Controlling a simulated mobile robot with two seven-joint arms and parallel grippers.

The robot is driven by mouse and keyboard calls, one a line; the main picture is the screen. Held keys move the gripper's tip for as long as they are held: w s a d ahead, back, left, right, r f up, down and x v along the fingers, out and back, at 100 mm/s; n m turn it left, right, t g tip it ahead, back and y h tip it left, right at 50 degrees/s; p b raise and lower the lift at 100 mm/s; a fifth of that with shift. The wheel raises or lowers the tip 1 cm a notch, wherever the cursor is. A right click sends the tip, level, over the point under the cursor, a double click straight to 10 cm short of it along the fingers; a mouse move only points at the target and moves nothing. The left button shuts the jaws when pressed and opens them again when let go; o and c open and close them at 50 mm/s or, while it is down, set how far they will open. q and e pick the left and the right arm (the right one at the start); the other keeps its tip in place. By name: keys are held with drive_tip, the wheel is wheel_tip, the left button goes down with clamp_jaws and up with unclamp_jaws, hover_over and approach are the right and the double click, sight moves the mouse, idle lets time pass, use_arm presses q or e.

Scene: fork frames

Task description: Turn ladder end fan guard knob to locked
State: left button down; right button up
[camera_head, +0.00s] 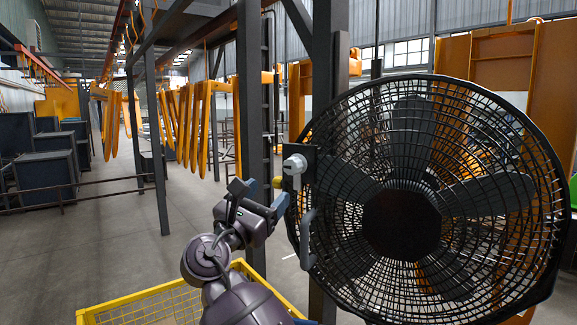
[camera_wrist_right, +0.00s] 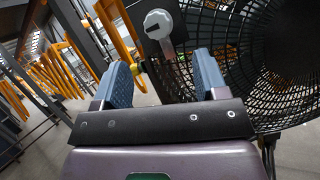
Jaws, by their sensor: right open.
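The knob (camera_head: 296,163) is pale grey and round, on a dark bracket plate (camera_head: 305,170) at the upper left rim of the big black fan guard (camera_head: 405,110). In the right wrist view the knob (camera_wrist_right: 158,23) shows a dark slot across its face and a pale bar below it. My right gripper (camera_head: 262,193) is open, below and left of the knob in the head view and apart from it. In the wrist view its two blue fingers (camera_wrist_right: 162,80) stand apart with nothing between their tips, and the knob appears beyond them. My left gripper is not in view.
A dark steel post (camera_head: 328,90) stands directly behind the knob. A black handle (camera_head: 306,240) sticks out from the guard's left side. A yellow wire basket (camera_head: 130,311) is low in front. Orange frames (camera_head: 190,120) hang further back. Open floor lies to the left.

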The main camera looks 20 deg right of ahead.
sight(290, 168)
drive_tip(key=p+x, duration=0.1)
drive_tip(key=x, duration=0.3)
drive_tip(key=p+x, duration=0.1)
drive_tip(key=x, duration=0.4)
drive_tip(key=shift+w, duration=0.4)
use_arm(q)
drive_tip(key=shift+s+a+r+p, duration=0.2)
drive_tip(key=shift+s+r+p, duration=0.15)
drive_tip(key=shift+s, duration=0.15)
use_arm(e)
drive_tip(key=shift+w+d+r, duration=0.25)
drive_tip(key=shift+w+d, duration=0.15)
drive_tip(key=shift+d, duration=0.1)
drive_tip(key=c, duration=0.9)
